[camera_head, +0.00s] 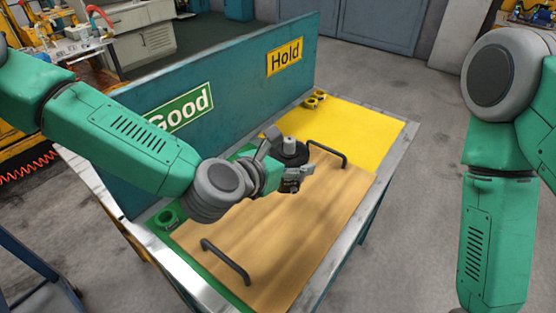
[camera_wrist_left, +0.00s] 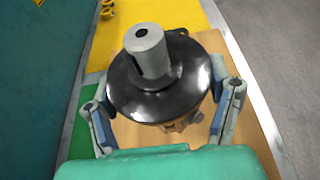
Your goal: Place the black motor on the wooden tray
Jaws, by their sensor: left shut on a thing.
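The black motor (camera_wrist_left: 155,95) has a round dark flange and a light grey shaft pointing up. In the head view the motor (camera_head: 289,150) is over the far part of the wooden tray. My left gripper (camera_head: 286,172) is shut on it, with one finger on each side in the left wrist view (camera_wrist_left: 160,112). I cannot tell whether the motor's underside touches the tray. The wooden tray (camera_head: 300,225) lies on the table with a black handle at each end. My right arm shows at the right, but its gripper is out of view.
A teal back panel (camera_head: 230,100) carries a green "Good" sign (camera_head: 180,108) and a yellow "Hold" sign (camera_head: 284,56). The yellow table area (camera_head: 365,130) is mostly clear. Small yellow parts (camera_head: 315,100) sit near the panel, and a green ring (camera_head: 167,218) is at the near left.

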